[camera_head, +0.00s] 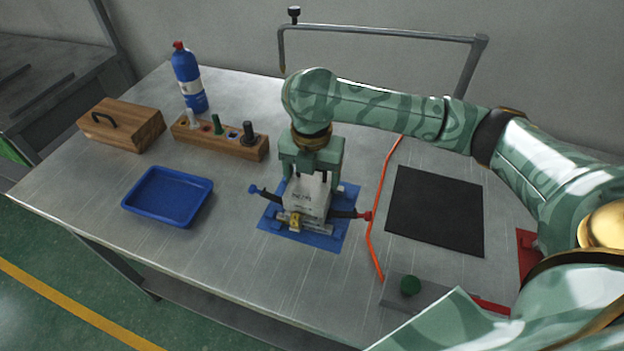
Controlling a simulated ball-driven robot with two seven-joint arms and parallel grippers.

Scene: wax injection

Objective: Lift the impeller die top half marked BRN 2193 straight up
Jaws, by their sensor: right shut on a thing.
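The impeller die top half (306,198) is a pale metal block with small dark lettering on its front face, too small to read surely. It sits at the middle of the table, above a blue base plate (331,239). My right gripper (309,180) comes down on it from above and is shut on it. Whether the block is clear of the parts below it, I cannot tell. A brass-coloured part (295,221) shows at its front. Dark levers with a blue knob (253,189) and a red knob (367,216) stick out either side. My left gripper is not in view.
A blue tray (168,215), a wooden tool rack (245,147), a wooden box (122,124) and a blue bottle (189,82) stand left. A black mat (436,212) lies right, past an orange cord (377,215). A green button (410,286) is at the front right.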

